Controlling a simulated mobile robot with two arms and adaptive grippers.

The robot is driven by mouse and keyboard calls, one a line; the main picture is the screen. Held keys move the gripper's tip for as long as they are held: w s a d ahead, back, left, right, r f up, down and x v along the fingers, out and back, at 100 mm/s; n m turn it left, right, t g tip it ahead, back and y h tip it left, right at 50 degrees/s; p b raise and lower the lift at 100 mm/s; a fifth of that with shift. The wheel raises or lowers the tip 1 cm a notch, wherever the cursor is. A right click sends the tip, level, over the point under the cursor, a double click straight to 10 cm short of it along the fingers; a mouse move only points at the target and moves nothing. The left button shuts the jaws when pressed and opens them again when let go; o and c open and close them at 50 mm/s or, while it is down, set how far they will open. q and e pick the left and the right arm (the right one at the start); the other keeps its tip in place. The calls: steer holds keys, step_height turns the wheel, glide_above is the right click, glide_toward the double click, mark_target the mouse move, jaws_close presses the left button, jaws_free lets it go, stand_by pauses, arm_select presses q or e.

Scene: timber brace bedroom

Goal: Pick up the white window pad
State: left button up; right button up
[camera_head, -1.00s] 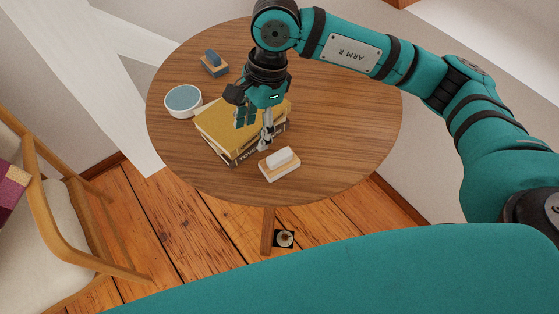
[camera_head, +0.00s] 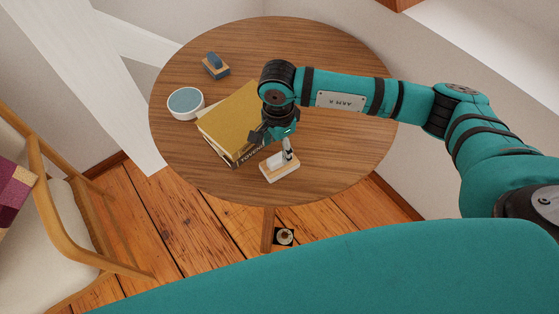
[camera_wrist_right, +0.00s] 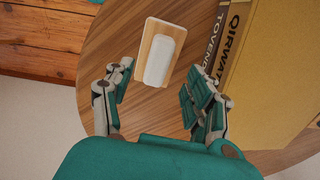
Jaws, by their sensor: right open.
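The white window pad (camera_head: 270,168) lies on the round wooden table near its front edge. It has a pale wooden base and a white block handle on top. It also shows in the right wrist view (camera_wrist_right: 160,59), just beyond the fingertips. My right gripper (camera_head: 283,150) is above the pad, pointing down, and partly covers it in the head view. In the right wrist view its fingers (camera_wrist_right: 155,86) are apart with nothing between them. My left gripper is not in view.
Stacked books with a yellow cover (camera_head: 232,118) lie close beside the pad. A round white container with a blue-grey top (camera_head: 186,103) and a blue-handled pad (camera_head: 216,67) stand farther left on the table (camera_head: 340,140). A chair (camera_head: 60,225) is at left.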

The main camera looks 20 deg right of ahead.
mark_target(279, 157)
step_height(279, 157, down, 5)
steer(key=shift+d+r+p, duration=0.1)
steer(key=shift+p, duration=0.6)
jaws_close()
